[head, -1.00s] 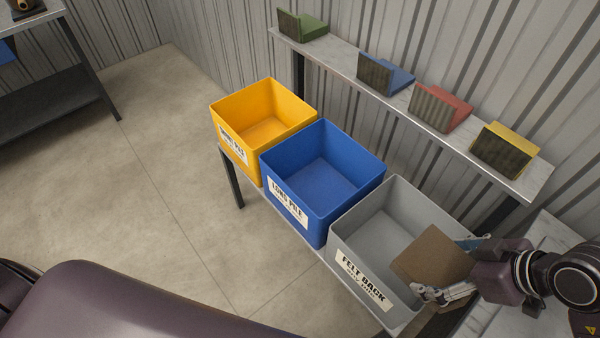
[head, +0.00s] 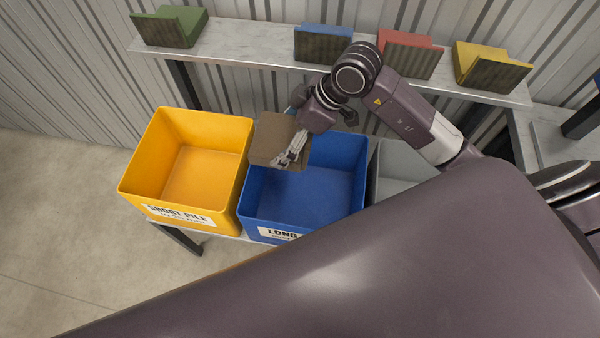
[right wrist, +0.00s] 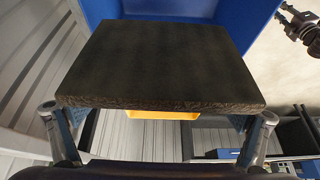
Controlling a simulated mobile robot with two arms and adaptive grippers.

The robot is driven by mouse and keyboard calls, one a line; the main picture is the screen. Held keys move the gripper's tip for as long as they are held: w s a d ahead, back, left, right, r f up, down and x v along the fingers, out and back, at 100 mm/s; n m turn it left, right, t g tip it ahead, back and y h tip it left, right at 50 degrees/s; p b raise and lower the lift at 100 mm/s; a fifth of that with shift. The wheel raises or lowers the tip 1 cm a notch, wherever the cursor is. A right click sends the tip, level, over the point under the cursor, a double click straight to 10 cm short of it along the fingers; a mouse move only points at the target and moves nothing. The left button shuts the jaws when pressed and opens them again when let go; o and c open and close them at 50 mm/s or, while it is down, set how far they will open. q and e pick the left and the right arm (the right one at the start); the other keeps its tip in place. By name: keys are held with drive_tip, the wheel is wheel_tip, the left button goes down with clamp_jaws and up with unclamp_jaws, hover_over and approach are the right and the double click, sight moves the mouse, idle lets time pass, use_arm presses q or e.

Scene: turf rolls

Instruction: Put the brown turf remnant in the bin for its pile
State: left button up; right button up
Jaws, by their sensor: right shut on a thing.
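My right gripper (head: 296,143) is shut on the brown turf remnant (head: 268,139), a flat square piece. It is held in the air over the back left of the blue bin (head: 315,190), near the yellow bin (head: 165,170). The yellow label reads SHORT PILE; the blue label, partly covered, starts with LONG. The grey bin (head: 400,160) is mostly hidden behind my arm. In the right wrist view the remnant (right wrist: 160,62) looks dark, with a rough edge, between the fingers. A dark gripper-like part, seemingly my left gripper (right wrist: 302,28), shows at that view's upper right; its opening is unclear.
A marble-topped shelf (head: 235,45) behind the bins holds green (head: 170,27), blue (head: 323,43), red (head: 410,55) and yellow (head: 492,66) stands with turf samples. A corrugated wall is behind it. Open floor (head: 60,230) lies to the left.

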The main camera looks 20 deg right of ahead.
drive_tip(key=shift+w+a+f, duration=0.3)
drive_tip(key=shift+w, duration=0.25)
drive_tip(key=shift+f, duration=0.35)
wheel_tip(320, 180, down, 23)
drive_tip(key=shift+r+b, duration=0.2)
drive_tip(key=shift+b, duration=0.65)
drive_tip(key=shift+f+b, duration=0.5)
drive_tip(key=shift+f, duration=1.75)
use_arm(q)
drive_tip(key=f, duration=0.2)
drive_tip(key=s+f, duration=0.1)
drive_tip(key=shift+d, duration=0.35)
use_arm(e)
drive_tip(key=o, duration=1)
drive_tip(key=shift+s+d+f, duration=0.1)
use_arm(q)
drive_tip(key=shift+s, duration=0.1)
